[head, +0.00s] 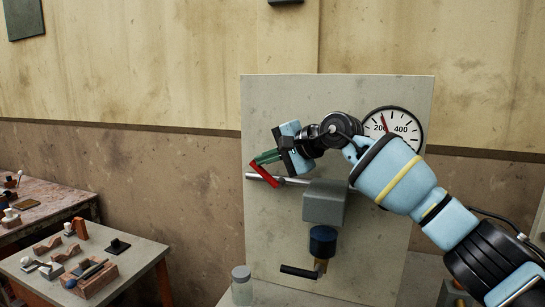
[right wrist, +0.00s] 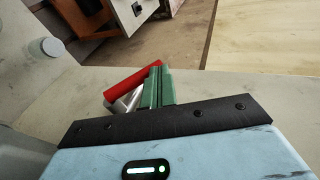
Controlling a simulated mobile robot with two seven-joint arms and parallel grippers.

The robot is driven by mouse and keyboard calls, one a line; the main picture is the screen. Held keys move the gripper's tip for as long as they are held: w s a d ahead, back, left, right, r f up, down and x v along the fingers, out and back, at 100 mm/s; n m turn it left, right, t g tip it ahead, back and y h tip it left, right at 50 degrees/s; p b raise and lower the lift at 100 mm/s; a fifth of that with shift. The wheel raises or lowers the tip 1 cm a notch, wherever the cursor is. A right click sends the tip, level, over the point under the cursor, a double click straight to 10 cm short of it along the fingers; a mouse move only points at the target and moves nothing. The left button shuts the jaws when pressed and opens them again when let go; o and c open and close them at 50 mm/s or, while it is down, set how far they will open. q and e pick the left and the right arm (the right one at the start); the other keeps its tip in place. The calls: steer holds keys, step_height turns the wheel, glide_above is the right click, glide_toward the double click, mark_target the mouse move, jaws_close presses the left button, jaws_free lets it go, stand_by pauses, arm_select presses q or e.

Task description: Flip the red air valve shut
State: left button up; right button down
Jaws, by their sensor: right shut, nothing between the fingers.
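The red air valve handle (head: 264,175) is a flat red lever at the left end of a metal pipe (head: 262,178) on the upright grey panel. It slants down to the right across the pipe. My right gripper (head: 263,159) is shut and empty, its green fingers right at the lever's upper side. In the right wrist view the red lever (right wrist: 133,80) lies just beyond the green fingertips (right wrist: 156,78), and the silver pipe (right wrist: 126,102) shows beside them. I cannot tell whether the fingers touch the lever. My left gripper is not in view.
A round gauge (head: 392,129) sits at the panel's upper right, partly behind my right arm. A grey box (head: 323,203) with a blue cylinder (head: 323,241) and black handle (head: 299,271) is below the pipe. A jar (head: 241,285) stands at the panel's foot. Tool-covered tables (head: 130,262) are left.

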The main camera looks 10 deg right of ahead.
mark_target(253, 166)
steer(key=g+h, duration=0.1)
steer(key=w+a+f+g+h, duration=0.1)
steer(key=a+g+h, duration=0.1)
steer(key=shift+w+a+f+h, duration=0.2)
steer(key=shift+w+f+h, duration=0.05)
steer(key=shift+f+h, duration=0.15)
steer(key=shift+w+a+f+n+b, duration=0.15)
steer(key=shift+w+a+f+b, duration=0.05)
steer(key=shift+f, duration=0.15)
steer(key=shift+w+a+f+n+b, duration=0.15)
steer(key=shift+a+f, duration=0.05)
steer(key=shift+f, duration=0.15)
stand_by(0.5)
